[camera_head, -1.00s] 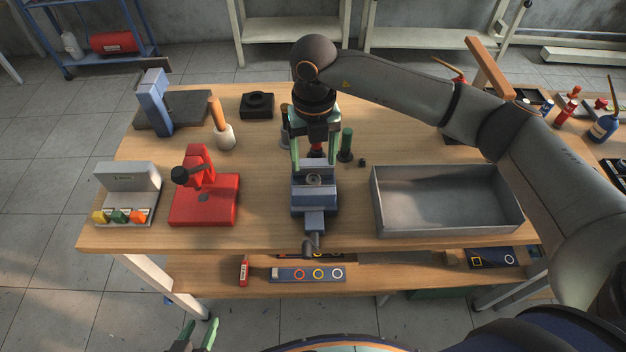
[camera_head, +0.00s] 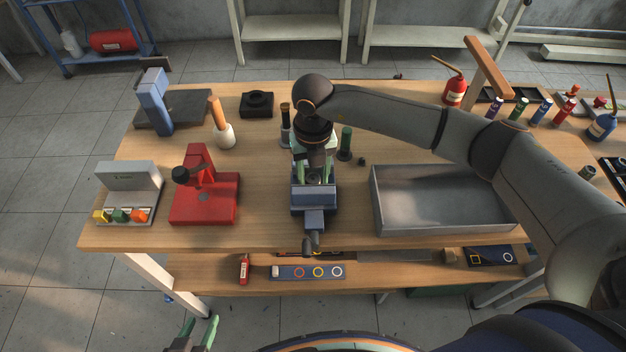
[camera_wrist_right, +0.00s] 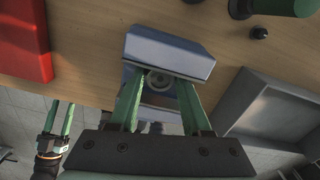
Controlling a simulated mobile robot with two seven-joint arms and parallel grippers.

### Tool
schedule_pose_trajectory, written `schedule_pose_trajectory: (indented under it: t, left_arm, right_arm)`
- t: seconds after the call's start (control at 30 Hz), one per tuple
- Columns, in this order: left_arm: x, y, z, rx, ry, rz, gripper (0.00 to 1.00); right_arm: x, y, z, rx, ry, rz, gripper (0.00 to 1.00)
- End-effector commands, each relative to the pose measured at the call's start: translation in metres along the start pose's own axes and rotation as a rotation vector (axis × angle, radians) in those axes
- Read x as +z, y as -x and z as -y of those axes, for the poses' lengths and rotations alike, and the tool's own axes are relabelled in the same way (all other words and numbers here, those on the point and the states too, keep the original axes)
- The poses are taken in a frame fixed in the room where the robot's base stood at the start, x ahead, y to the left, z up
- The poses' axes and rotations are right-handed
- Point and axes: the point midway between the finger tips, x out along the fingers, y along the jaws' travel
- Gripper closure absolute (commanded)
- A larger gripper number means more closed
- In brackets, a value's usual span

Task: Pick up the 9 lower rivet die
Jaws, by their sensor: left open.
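A small round grey metal part with a hole, possibly the rivet die, sits in the blue-grey vise (camera_head: 314,198). Its ring shape (camera_wrist_right: 158,80) shows in the right wrist view, and I cannot read any number on it. My right gripper (camera_head: 314,180) is low over the vise; in the right wrist view its green fingers (camera_wrist_right: 160,82) stand apart on either side of the round part, with a gap visible. My left gripper (camera_head: 199,328) is open and empty at the bottom edge, below the bench front.
A red press (camera_head: 205,195) stands left of the vise and a grey metal tray (camera_head: 445,228) right of it. A green-handled tool (camera_head: 345,145) and a small dark piece (camera_head: 362,162) stand behind. Bare wood lies between press and vise.

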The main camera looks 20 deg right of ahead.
Motion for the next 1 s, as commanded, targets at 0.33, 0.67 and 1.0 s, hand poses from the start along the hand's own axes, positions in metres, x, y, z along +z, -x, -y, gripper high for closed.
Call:
schedule_pose_trajectory:
  t: [0.33,0.67,1.0]
  left_arm:
    - [0.000,0.000,0.000,0.000,0.000,0.000,0.50]
    - [0.000,0.000,0.000,0.000,0.001,0.000,0.50]
    - [-0.004,0.004,-0.001,0.000,0.001,0.001,0.50]
  right_arm:
    - [0.000,0.000,0.000,0.000,0.000,0.001,0.92]
    - [0.001,0.001,0.000,0.001,-0.001,0.001,1.00]
    - [0.004,0.010,0.004,0.000,-0.002,0.003,1.00]
